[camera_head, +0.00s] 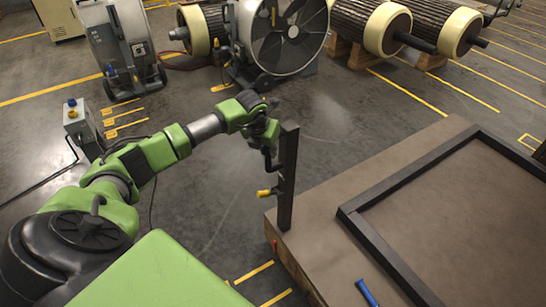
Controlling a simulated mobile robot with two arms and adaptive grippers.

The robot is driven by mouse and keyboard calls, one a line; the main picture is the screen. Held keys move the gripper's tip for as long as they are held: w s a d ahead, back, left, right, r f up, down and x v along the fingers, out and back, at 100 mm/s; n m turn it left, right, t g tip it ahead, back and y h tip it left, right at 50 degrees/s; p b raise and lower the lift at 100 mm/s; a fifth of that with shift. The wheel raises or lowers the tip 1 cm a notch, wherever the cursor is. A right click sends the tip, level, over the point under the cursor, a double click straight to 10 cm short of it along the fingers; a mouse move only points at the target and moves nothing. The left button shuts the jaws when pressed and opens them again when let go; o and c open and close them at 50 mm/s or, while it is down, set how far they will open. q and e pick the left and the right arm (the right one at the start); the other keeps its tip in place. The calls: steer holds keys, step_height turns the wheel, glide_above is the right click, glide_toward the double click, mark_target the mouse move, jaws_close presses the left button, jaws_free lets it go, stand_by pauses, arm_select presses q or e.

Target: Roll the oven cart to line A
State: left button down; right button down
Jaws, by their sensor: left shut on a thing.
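A large low cart with a brown top (330,235) fills the lower right; I take it for the oven cart. A dark upright post (288,185) stands at its near left corner. My left gripper (271,152) is at the upper part of this post, shut on it or on a dark handle at its side; the exact contact is hard to see. A small yellow-ended lever (266,192) sticks out lower on the post. Yellow lines (250,272) mark the floor beside the cart. I cannot tell which is line A. My right gripper is not in view.
A dark square frame (385,255) and a blue tool (367,292) lie on the cart top. A large wheeled fan (290,35) and big rolls (370,22) stand at the back. A small grey box (78,120) with a cable stands left. The middle floor is clear.

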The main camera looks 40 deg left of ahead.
arm_select(q)
steer(key=shift+w, duration=0.1)
steer(key=c, duration=2.3)
jaws_free()
steer(key=shift+f, duration=0.15)
steer(key=shift+c, duration=0.2)
steer(key=o, duration=0.4)
steer(key=shift+d, duration=0.3)
steer(key=shift+s+d+r, duration=0.2)
steer(key=shift+s+d, duration=0.15)
steer(key=shift+s, duration=0.05)
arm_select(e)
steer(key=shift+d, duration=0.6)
arm_select(q)
steer(key=shift+r, duration=0.15)
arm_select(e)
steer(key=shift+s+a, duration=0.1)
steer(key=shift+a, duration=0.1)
arm_select(q)
steer(key=v, duration=1.1)
steer(key=shift+s+a+r, duration=0.1)
steer(key=shift+s+r, duration=0.15)
steer(key=shift+r, duration=0.1)
